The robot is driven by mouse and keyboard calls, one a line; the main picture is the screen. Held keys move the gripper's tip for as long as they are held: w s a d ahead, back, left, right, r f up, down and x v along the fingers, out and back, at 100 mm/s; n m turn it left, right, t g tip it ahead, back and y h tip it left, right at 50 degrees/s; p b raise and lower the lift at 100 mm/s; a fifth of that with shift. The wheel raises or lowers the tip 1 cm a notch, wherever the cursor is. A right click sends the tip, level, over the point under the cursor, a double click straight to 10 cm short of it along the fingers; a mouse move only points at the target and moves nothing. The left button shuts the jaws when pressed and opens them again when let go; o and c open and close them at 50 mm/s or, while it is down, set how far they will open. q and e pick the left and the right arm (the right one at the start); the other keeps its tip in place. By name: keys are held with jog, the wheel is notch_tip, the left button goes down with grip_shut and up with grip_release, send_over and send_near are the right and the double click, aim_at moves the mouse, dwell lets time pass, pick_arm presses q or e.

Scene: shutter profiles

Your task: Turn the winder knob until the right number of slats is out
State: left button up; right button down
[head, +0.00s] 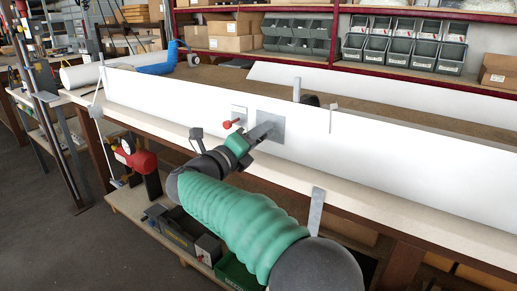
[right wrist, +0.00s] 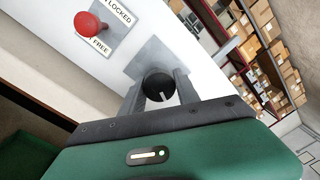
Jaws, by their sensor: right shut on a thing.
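The black winder knob (right wrist: 158,87) has a white mark on its face and sits on a grey square plate (right wrist: 140,62) on a long white panel (head: 400,155). My right gripper (right wrist: 158,95) has a finger on each side of the knob and is shut on it. In the head view the right gripper (head: 266,130) reaches the grey plate (head: 276,124) and hides the knob. A red lock lever (right wrist: 88,25) is left of the knob, on a label reading LOCKED and FREE; it also shows in the head view (head: 231,124). I cannot make out separate slats. My left gripper is out of view.
The panel stands along a long workbench (head: 360,205). Another white strip (head: 400,92) lies behind it. A blue tool (head: 160,66) and a white roll (head: 90,74) are at the far left end. Shelves with grey bins (head: 400,45) stand behind. A red tool (head: 135,157) is below left.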

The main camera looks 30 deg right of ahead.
jog(key=m+b, duration=0.6)
jog(key=shift+w+d+f+m+b, duration=0.1)
jog(key=shift+m+b, duration=0.2)
jog(key=shift+m, duration=0.1)
jog(key=shift+m+g+b, duration=0.3)
jog(key=shift+m+b, duration=0.7)
jog(key=shift+m, duration=0.2)
jog(key=shift+m+b, duration=0.8)
jog(key=shift+m, duration=0.4)
jog(key=shift+r, duration=0.2)
jog(key=c, duration=1.1)
grip_release()
jog(key=shift+w+f, duration=0.1)
jog(key=shift+c, duration=0.2)
jog(key=shift+o, duration=1.1)
jog(key=shift+f, duration=0.1)
